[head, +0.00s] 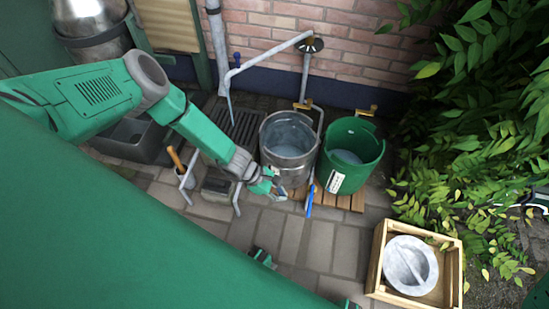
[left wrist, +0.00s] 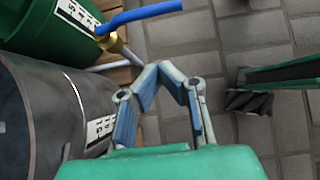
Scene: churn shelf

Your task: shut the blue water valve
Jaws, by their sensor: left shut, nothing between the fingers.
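A blue lever handle (head: 310,201) shows low between the metal bucket (head: 288,150) and the green bucket (head: 346,160). In the left wrist view the blue lever (left wrist: 145,14) runs out to the right from a brass valve body (left wrist: 115,45) on a grey pipe. My left gripper (head: 281,194) is just left of the lever, in front of the metal bucket. In the left wrist view its shut, empty fingers (left wrist: 170,68) sit below the lever, apart from it in the picture. A second, small blue handle (head: 237,58) sits on the grey pipe at the wall. My right gripper does not show.
Both buckets stand on wooden slats (head: 345,203) and hold water. A wooden crate (head: 377,262) with a grey stone bowl (head: 410,265) stands at the lower right. Leafy plants (head: 480,150) fill the right side. The paving (head: 310,245) in front of the buckets is mostly clear.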

